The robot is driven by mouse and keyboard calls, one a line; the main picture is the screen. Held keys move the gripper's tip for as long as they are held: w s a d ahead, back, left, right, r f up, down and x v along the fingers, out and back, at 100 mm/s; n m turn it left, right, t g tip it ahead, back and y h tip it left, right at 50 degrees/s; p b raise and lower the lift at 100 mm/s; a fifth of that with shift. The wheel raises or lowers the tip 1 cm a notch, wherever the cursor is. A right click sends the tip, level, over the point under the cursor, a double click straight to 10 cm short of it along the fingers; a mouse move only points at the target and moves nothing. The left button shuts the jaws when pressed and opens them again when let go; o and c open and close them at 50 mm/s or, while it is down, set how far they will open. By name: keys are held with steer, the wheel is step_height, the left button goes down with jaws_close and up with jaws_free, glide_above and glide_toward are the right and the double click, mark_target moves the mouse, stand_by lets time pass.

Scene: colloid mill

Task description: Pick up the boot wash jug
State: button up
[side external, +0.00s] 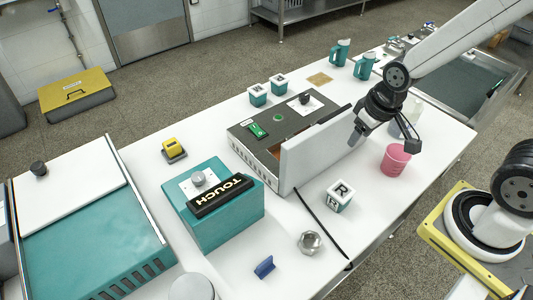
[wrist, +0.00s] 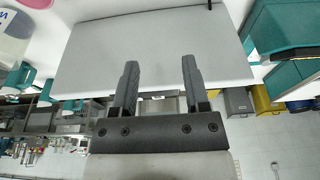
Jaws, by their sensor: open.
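Two teal jugs with handles stand at the far end of the white table, the left one (side external: 340,52) and the right one (side external: 364,66). Teal handled shapes also show at the left of the wrist view (wrist: 18,76). A pale container (side external: 409,110) stands partly hidden behind my wrist. No readable label shows which one is the boot wash jug. My gripper (side external: 356,138) is open and empty, beside the right end of an upright pale panel (side external: 312,152). In the wrist view its two fingers (wrist: 160,75) stand apart with the panel (wrist: 150,45) filling the view beyond them.
A pink bucket (side external: 396,159) stands just right of my gripper. A grey control box (side external: 255,134) is behind the panel. An R-marked block (side external: 339,196), a hex nut (side external: 310,242) and a teal TOUCH box (side external: 225,222) are nearer.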

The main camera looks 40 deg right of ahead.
steer(key=shift+o, duration=0.8)
steer(key=shift+r, duration=0.15)
